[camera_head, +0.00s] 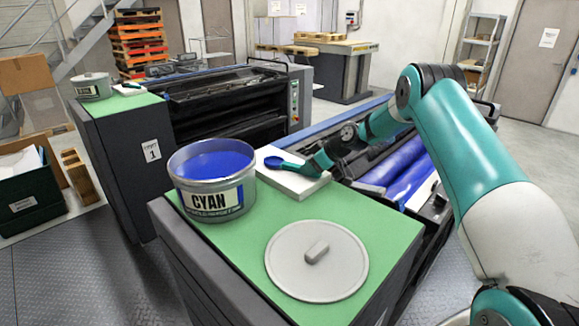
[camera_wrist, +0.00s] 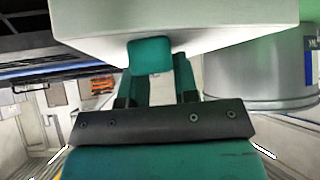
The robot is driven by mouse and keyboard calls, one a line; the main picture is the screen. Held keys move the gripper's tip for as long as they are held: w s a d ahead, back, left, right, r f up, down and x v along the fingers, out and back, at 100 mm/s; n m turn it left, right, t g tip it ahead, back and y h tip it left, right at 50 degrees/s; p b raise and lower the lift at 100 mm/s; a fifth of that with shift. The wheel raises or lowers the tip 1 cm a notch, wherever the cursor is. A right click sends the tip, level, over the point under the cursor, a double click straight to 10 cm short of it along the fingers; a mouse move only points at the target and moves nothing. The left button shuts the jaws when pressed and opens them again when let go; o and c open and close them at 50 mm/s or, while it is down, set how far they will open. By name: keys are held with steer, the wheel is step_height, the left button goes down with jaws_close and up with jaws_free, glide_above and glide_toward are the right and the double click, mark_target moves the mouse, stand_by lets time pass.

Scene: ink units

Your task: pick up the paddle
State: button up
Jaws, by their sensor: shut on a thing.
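The paddle, with a round blue head (camera_head: 279,163), lies at the white block (camera_head: 290,184) on the green bench top. Its teal handle runs right toward my gripper (camera_head: 320,162). In the wrist view the squared teal handle end (camera_wrist: 149,55) shows between the two fingers of my gripper (camera_wrist: 155,82), just against the pale block (camera_wrist: 190,22). My gripper is shut on the paddle's handle. The paddle head is hidden in the wrist view. I cannot tell whether the paddle still touches the block.
An open CYAN tin (camera_head: 212,200) of blue ink stands left of the block, also close at right in the wrist view (camera_wrist: 260,80). A round grey lid (camera_head: 317,262) lies in front. Press rollers (camera_head: 405,180) are at the right. The front right green top (camera_head: 395,235) is clear.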

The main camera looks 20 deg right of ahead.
steer(key=shift+s+d+f, duration=0.1)
steer(key=shift+f, duration=0.2)
steer(key=shift+d+r, duration=0.1)
steer(key=shift+r, duration=0.3)
step_height(320, 180, up, 20)
steer(key=b, duration=0.4)
steer(key=shift+f, duration=0.25)
